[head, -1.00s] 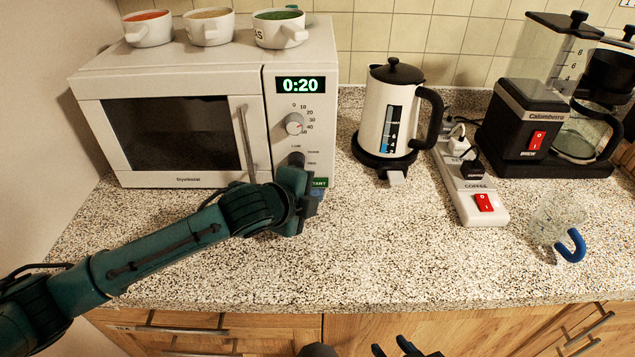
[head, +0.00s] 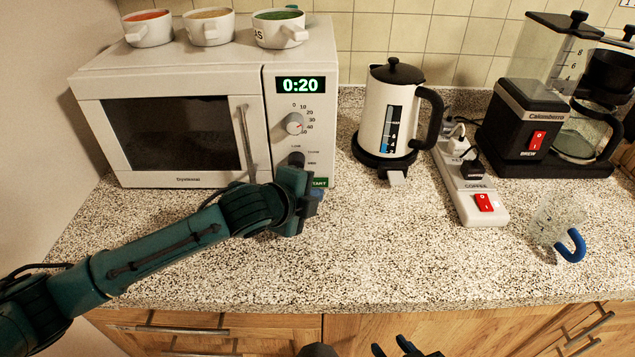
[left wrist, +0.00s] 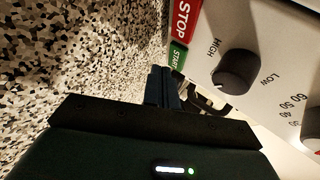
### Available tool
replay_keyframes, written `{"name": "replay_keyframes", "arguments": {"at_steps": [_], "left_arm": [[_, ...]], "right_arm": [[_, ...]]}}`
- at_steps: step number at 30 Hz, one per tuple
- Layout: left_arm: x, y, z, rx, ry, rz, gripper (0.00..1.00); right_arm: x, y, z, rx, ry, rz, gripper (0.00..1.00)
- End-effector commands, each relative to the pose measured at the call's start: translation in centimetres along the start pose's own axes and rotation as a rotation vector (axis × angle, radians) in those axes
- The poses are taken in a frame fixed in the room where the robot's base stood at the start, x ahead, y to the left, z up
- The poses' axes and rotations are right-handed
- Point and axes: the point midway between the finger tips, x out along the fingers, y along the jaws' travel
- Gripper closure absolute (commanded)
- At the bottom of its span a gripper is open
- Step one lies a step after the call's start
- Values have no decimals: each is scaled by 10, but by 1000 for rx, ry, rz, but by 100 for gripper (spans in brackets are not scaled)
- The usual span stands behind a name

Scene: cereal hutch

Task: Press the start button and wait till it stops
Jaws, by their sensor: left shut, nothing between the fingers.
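The white microwave (head: 255,75) stands at the back left, its door shut. Its display (head: 300,85) reads 0:20. The green START button (head: 320,182) is at the bottom of its control panel; in the left wrist view the START button (left wrist: 178,56) sits beside the red STOP button (left wrist: 186,18). My left gripper (head: 312,196) is shut and empty, just in front of the panel's lower end. In the left wrist view its fingertips (left wrist: 164,82) are close to the START button; contact cannot be told. My right gripper (head: 405,348) shows only partly at the bottom edge.
Several bowls stand on the microwave. A kettle (head: 380,115), a power strip (head: 465,180) with a red switch and a coffee maker (head: 515,130) stand to the right. A clear cup with a blue handle (head: 572,247) is near the counter's right front. The middle counter is clear.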

Motion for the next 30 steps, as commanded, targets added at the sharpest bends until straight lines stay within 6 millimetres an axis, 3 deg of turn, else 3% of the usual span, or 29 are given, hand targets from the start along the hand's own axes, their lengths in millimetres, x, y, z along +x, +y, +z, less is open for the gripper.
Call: {"name": "replay_keyframes", "arguments": {"at_steps": [30], "left_arm": [[7, -5, 5, 0, 0, 0, 100]], "right_arm": [[-3, 0, -6, -4, 1, 0, 64]]}}
